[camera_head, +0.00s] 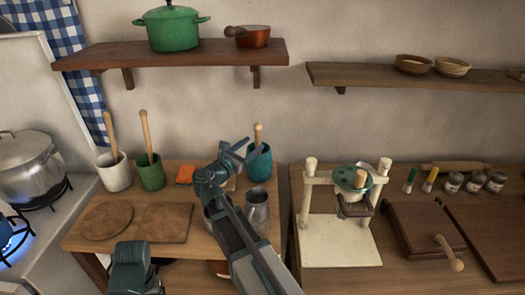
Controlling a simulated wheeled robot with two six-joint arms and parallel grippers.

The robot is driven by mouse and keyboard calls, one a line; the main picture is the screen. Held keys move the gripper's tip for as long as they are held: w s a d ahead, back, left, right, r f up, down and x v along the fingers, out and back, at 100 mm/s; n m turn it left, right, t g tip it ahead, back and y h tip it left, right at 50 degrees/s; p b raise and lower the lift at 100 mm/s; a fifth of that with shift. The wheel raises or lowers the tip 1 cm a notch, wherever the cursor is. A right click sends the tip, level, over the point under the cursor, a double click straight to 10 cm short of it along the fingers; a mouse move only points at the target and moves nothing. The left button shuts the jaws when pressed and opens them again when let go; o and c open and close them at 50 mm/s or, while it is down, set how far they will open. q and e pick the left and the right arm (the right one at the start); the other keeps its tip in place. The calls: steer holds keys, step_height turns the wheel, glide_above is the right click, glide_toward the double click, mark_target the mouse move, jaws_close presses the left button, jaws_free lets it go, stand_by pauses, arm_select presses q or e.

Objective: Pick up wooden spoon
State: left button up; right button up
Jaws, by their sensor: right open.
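Wooden handles stand upright in three vessels at the back of the left wooden counter. One handle (258,135) rises from a teal cup (259,166), another (146,132) from a green pot (151,173), and a third (111,136) from a white pot (114,174). Their lower ends are hidden, so I cannot tell which is the wooden spoon. My right gripper (249,150) is open and empty, at the left side of the teal cup's handle in the picture. I cannot tell whether it touches the cup. My left gripper is not in view.
A metal pitcher (257,209) stands just in front of the teal cup. Round (106,220) and square boards (163,222) lie at the front left. A white-framed stand (340,245) is to the right. A shelf (190,53) hangs above. A burner flame (6,235) burns at far left.

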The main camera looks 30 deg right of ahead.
steer(key=x, duration=0.7)
steer(key=shift+d, duration=0.25)
steer(key=shift+f, duration=0.1)
jaws_close()
